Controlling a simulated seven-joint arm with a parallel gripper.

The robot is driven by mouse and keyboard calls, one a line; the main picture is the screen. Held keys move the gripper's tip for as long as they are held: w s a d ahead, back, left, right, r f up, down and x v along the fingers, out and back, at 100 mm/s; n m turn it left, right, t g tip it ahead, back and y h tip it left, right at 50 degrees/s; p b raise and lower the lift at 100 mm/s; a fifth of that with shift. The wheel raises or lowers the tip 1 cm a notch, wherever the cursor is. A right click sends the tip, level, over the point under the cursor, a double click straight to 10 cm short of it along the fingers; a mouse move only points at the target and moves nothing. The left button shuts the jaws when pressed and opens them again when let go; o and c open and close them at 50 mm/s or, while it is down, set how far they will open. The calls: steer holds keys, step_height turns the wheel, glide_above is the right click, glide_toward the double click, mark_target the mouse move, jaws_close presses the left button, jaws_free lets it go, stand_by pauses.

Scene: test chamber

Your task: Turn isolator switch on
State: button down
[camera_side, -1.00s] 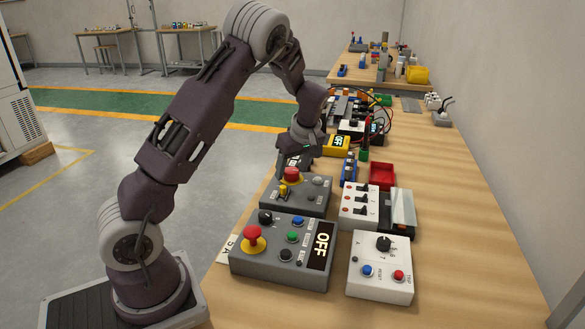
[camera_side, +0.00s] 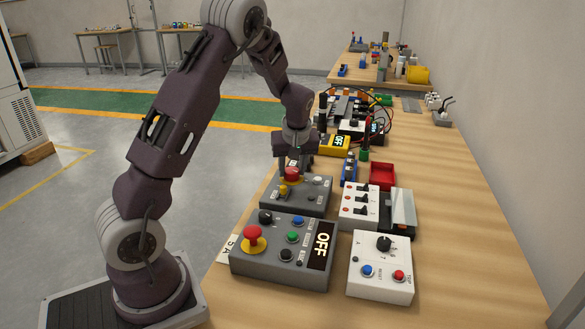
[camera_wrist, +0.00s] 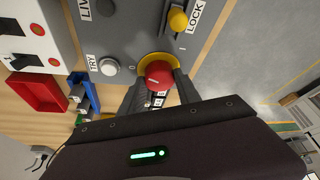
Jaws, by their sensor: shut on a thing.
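The isolator box (camera_side: 312,205) is a grey panel in the middle of the bench in the side view. Its rotary switch is a red knob (camera_wrist: 157,74) on a yellow disc, with a small white line on its face. My gripper (camera_wrist: 160,88) is shut on the red knob, with one dark finger on each side. In the side view my gripper (camera_side: 293,164) comes down on the knob (camera_side: 292,174) from above and behind. A yellow lock knob (camera_wrist: 178,20) and a white TRY button (camera_wrist: 109,67) are on the same panel. The fingers partly cover markings beside the knob.
A larger grey box (camera_side: 270,270) with a red mushroom button and an OFF display stands in front. A breaker box (camera_side: 352,204), a red tray (camera_side: 382,175) and a white dial box (camera_side: 380,285) lie to the right. Bare bench (camera_side: 455,240) is further right.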

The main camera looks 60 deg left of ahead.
steer(key=m+t, duration=0.1)
steer(key=m, duration=0.2)
steer(key=m+t+h, duration=0.1)
steer(key=m, duration=0.3)
steer(key=shift+s+a+h, duration=0.15)
steer(key=shift+s+h, duration=0.05)
steer(key=shift+h, duration=0.1)
steer(key=m+h, duration=0.1)
steer(key=m, duration=0.2)
steer(key=shift+a+m+t, duration=0.1)
steer(key=shift+m+t, duration=0.2)
steer(key=shift+t, duration=0.1)
steer(key=shift+m+h, duration=0.8)
steer(key=shift+m, duration=0.7)
steer(key=c, duration=0.9)
jaws_free()
steer(key=shift+o, duration=0.2)
steer(key=v, duration=0.7)
